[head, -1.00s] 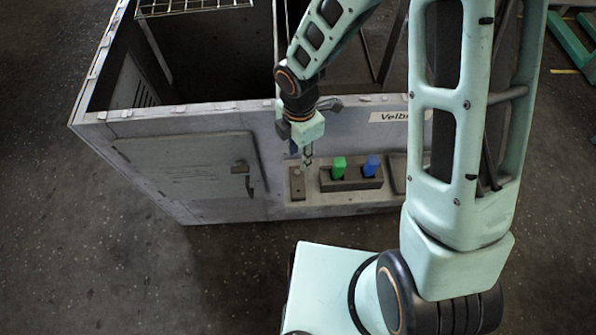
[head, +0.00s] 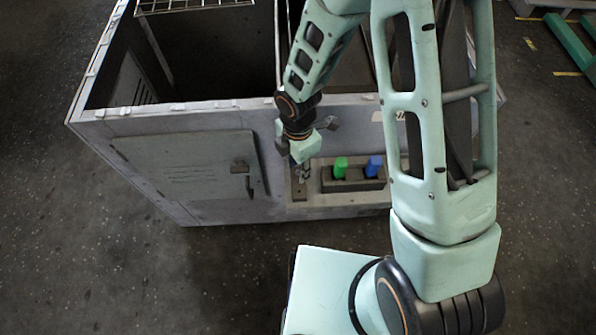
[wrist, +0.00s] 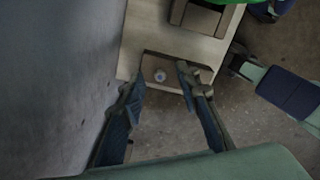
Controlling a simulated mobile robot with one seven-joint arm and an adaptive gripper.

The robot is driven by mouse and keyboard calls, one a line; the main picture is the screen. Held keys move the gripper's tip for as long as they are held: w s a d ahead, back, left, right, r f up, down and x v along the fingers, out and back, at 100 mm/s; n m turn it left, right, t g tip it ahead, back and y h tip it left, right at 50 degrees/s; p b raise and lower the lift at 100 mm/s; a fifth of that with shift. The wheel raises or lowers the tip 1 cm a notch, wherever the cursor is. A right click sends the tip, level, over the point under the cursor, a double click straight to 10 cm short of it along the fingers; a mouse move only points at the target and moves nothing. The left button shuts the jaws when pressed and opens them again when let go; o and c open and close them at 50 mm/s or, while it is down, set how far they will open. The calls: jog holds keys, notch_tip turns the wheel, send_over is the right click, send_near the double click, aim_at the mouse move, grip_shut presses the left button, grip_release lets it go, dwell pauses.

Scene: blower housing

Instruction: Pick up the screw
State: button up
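The screw (wrist: 160,75) shows in the wrist view as a small pale round head on a dark rectangular block (wrist: 176,67). The block (head: 298,190) sits at the left end of the housing's front ledge in the head view; the screw cannot be made out there. My gripper (head: 302,173) is just above that block, tilted. In the wrist view my gripper (wrist: 161,76) is open, with one finger left and one right of the screw head. Nothing is between the fingers but the screw head, seen beyond or level with the tips; I cannot tell which.
A dark holder (head: 352,184) with a green piece (head: 340,168) and a blue piece (head: 374,166) stands just right on the ledge (head: 330,200). The grey housing wall (head: 190,165) with a door panel rises close by. Open floor lies in front.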

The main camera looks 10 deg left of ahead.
jog(key=shift+f, duration=0.25)
dwell(0.3)
grip_shut()
